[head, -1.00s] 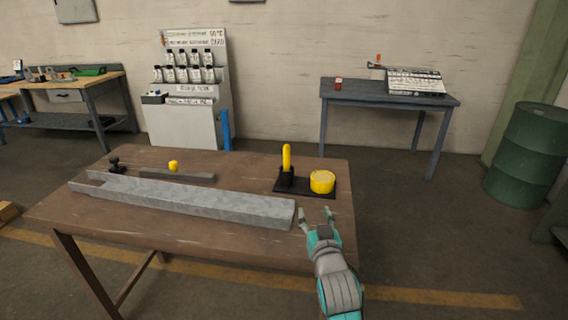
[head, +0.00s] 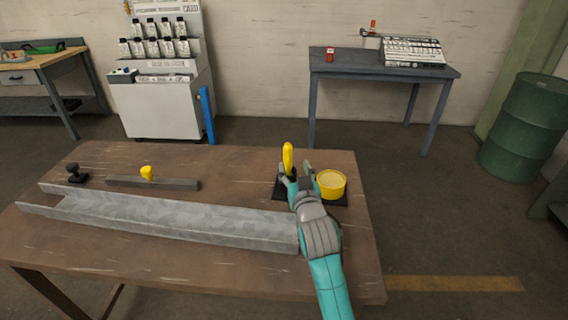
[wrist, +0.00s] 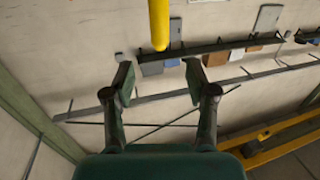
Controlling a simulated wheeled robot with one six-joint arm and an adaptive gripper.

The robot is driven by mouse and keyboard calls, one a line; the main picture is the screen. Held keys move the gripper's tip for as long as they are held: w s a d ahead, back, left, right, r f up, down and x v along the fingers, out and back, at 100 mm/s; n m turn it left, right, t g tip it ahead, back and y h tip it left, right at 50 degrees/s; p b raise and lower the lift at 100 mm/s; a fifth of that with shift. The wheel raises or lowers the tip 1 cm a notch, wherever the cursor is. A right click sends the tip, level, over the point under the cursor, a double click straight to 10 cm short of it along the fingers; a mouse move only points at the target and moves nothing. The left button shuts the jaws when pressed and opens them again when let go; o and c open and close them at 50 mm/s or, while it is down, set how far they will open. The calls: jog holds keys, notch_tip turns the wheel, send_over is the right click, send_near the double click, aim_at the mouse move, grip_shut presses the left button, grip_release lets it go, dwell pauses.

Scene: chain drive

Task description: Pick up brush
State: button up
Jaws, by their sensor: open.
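The brush (head: 288,158) shows as an upright yellow handle at the back right of the brown table; its lower part is hidden behind my gripper. My gripper (head: 296,171) is open, with its fingers just in front of and slightly right of the handle. In the wrist view the yellow brush handle (wrist: 158,25) hangs into the top of the picture, centred between the two spread fingers of my gripper (wrist: 157,78). Nothing is between the fingertips there. I cannot tell if a finger touches the handle in the head view.
A yellow round tin (head: 331,184) stands close right of my gripper on a black base (head: 338,203). A long grey metal channel (head: 170,216) lies across the table (head: 130,260). Behind it are a dark bar (head: 180,184) with a yellow knob and a black knobbed piece (head: 76,174).

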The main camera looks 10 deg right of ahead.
aim_at(289, 151)
jog(key=w, duration=1)
jog(key=shift+w+d, duration=0.2)
jog(key=shift+d, duration=0.1)
grip_shut()
